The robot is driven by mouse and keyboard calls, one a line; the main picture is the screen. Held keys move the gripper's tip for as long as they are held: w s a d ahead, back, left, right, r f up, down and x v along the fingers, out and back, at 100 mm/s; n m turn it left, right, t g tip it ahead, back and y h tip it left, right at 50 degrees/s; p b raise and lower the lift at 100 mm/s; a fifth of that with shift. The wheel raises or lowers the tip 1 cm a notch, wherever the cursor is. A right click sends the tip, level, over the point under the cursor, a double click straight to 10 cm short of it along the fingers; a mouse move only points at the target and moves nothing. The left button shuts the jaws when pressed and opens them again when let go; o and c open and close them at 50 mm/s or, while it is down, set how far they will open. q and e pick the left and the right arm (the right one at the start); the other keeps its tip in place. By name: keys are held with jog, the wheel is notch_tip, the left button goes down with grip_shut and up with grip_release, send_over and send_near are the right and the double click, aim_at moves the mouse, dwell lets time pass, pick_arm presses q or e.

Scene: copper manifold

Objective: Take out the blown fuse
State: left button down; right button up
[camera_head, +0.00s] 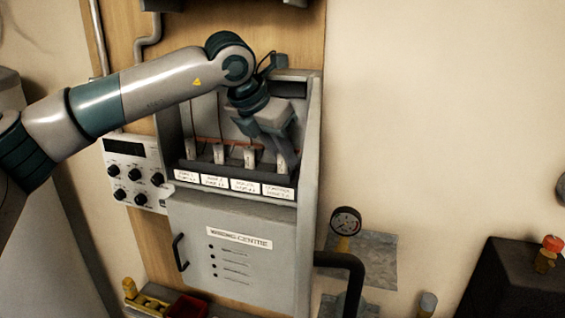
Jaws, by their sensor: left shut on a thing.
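The grey wiring centre cabinet (240,262) is on the wall, with its upper section open. My right gripper is out of view.
White labels (230,184) run below the fuses. The cabinet's right side wall (310,150) is close to my left gripper. A control box with knobs (135,174) is at left. A pressure gauge (345,221) and black pipe (350,270) are at right.

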pick_arm(q)
jog(key=shift+r, duration=0.1)
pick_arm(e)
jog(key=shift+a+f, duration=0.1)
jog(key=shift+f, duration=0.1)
